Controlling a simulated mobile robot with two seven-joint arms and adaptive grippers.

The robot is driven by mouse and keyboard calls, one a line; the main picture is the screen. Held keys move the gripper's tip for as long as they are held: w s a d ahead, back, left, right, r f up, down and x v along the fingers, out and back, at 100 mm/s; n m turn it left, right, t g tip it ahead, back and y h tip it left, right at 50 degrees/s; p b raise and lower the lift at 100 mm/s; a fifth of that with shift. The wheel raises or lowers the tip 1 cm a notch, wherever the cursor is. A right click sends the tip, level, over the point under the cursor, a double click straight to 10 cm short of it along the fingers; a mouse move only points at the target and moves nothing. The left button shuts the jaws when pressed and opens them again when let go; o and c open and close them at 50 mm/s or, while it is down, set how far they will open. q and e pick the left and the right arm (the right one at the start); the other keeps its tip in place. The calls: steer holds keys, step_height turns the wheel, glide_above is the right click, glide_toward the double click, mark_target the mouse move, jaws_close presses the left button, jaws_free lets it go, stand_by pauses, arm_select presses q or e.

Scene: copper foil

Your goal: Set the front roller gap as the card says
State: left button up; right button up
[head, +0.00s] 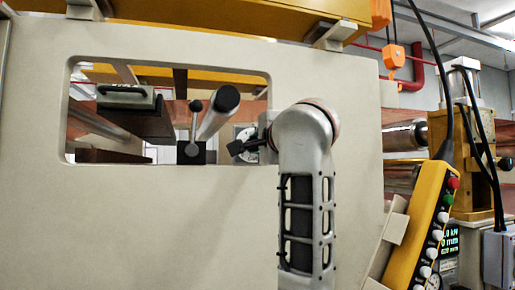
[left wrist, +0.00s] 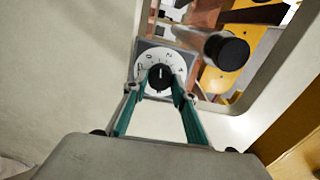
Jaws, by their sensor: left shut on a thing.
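The gap dial (left wrist: 172,65) has a white numbered face on a grey square plate beside the window. A black round knob (left wrist: 160,78) sits at its centre with a pale mark pointing roughly up in the left wrist view; the exact reading is too small to tell. The dial also shows in the head view (head: 247,133), partly hidden by my wrist. My left gripper (left wrist: 156,90) has its green fingers shut on the knob, one on each side. It also shows in the head view (head: 252,146). No card is recognisable. My right gripper is in neither view.
The beige machine wall (head: 150,220) surrounds the window. A black-ended bar (head: 222,103) and a small ball-topped lever (head: 196,108) stand close left of the dial. A yellow button pendant (head: 420,235) hangs at the right, beside a lit green display (head: 451,243).

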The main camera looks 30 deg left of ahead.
arm_select(q)
steer(key=shift+n, duration=0.6)
steer(key=o, duration=1.1)
steer(key=shift+s, duration=0.1)
